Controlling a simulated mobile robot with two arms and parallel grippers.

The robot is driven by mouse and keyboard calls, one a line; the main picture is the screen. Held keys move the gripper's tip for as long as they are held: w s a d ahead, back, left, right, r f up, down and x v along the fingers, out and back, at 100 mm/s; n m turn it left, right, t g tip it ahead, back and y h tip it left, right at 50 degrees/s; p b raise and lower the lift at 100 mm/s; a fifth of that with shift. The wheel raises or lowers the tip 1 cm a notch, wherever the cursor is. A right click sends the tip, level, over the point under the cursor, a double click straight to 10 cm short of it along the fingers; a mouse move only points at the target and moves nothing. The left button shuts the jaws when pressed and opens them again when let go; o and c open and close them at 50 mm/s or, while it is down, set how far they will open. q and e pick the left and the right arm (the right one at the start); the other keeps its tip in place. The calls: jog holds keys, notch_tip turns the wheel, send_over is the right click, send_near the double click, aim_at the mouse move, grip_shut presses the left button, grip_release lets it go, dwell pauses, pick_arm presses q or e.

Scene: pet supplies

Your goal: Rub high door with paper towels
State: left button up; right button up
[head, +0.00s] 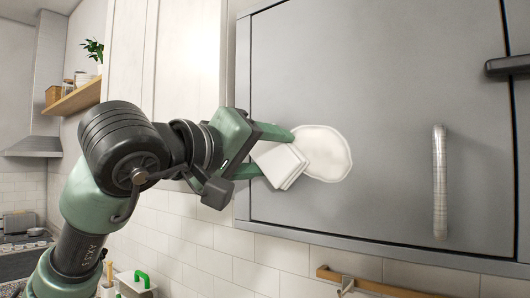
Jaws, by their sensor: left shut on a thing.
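The high door (385,100) is a flat grey cabinet door with a vertical metal handle (440,182) toward its right side. A white roundish patch (330,150) shows on the door's left part. My left gripper (276,154) is shut on a folded stack of white paper towels (283,168). The towels are in front of the door and overlap the left edge of the white patch. I cannot tell whether they touch the door. My right gripper is not in view.
A wooden rail (390,284) with a hook runs along the tiled wall below the cabinet. A dark handle (508,66) sticks out at the far right. A wooden shelf (78,98) with jars and a plant is at the upper left.

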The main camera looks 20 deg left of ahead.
aim_at(291, 152)
pick_arm(q)
jog(key=shift+s+d, duration=0.25)
jog(key=shift+d, duration=0.4)
jog(key=shift+s+d, duration=0.3)
jog(key=shift+d, duration=0.35)
jog(key=shift+s+d, duration=0.25)
jog(key=shift+d, duration=0.4)
jog(key=shift+d, duration=0.1)
